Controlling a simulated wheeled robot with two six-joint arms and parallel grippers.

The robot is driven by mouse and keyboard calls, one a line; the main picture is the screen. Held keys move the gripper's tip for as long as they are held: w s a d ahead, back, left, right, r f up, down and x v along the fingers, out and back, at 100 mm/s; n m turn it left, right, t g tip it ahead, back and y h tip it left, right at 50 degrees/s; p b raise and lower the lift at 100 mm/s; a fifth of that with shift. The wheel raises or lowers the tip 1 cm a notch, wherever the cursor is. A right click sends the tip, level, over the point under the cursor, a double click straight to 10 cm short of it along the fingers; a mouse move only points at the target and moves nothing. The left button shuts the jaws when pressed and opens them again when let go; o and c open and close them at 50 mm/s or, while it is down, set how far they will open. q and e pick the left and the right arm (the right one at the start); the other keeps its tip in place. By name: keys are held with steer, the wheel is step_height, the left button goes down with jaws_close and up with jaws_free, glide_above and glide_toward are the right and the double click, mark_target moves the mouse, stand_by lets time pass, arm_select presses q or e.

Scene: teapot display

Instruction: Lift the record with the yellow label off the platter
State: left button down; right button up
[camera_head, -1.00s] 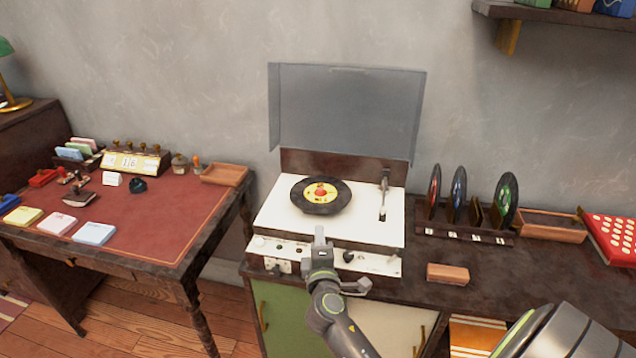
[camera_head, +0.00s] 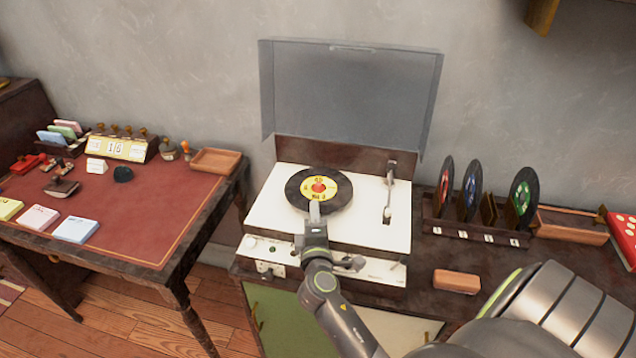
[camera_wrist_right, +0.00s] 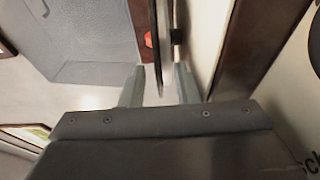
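The black record with the yellow label (camera_head: 335,190) lies flat on the platter of the white turntable (camera_head: 270,212). A red spot shows at its centre. My right gripper (camera_head: 314,208) is at the record's near rim, its tip overlapping the rim in the head view. In the right wrist view my right gripper (camera_wrist_right: 159,86) is open. The record (camera_wrist_right: 159,45) shows there edge-on as a thin dark strip reaching between the two fingers, with a gap on each side. The platter under the record is mostly hidden. My left gripper is not in view.
The tonearm (camera_head: 389,200) stands right of the record. The raised lid (camera_head: 350,95) is behind. A rack (camera_head: 475,228) of several records, a wooden tray (camera_head: 570,226) and a brown block (camera_head: 457,281) lie to the right. A red-topped desk (camera_head: 130,215) stands left.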

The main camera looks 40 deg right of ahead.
steer(key=shift+s+a+r, duration=0.15)
steer(key=shift+s+a, duration=0.05)
steer(key=shift+s, duration=0.1)
steer(key=c, duration=0.5)
jaws_close()
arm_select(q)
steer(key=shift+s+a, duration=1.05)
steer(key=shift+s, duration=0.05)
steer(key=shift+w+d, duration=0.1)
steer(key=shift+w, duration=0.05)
